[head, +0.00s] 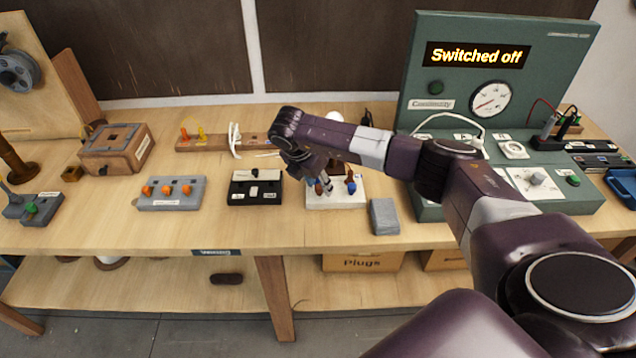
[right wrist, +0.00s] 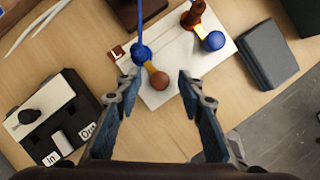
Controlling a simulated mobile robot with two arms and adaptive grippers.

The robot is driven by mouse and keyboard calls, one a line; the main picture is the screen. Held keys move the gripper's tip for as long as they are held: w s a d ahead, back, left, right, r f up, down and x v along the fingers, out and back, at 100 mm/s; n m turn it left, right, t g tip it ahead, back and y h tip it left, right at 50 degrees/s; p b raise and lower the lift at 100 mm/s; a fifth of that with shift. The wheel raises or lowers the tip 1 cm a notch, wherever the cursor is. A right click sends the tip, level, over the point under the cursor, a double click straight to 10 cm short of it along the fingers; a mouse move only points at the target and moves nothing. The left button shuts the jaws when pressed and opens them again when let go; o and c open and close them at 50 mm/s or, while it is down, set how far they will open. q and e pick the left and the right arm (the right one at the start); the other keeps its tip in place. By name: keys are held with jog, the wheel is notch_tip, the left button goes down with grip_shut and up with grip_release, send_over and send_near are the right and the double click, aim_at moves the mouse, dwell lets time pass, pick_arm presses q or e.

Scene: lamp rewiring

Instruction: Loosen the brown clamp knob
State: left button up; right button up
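A white board (head: 345,203) on the bench carries knobs; it also shows in the right wrist view (right wrist: 172,95). There, a round brown knob (right wrist: 158,80) sits beside a blue knob (right wrist: 141,54) with a blue wire rising from it. A darker brown piece (right wrist: 195,17) and another blue knob (right wrist: 213,41) sit farther along the board. My right gripper (right wrist: 160,76) is open and empty, its fingers on either side of the brown knob, apart from it. In the head view my right gripper (head: 322,186) is above the board and partly hides it. My left gripper is not in view.
A black-and-white switch block (head: 256,187) stands left of the board and a grey block (head: 383,216) right of it. The green test panel (head: 430,60) behind reads "Switched off".

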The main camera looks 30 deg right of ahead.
grip_shut()
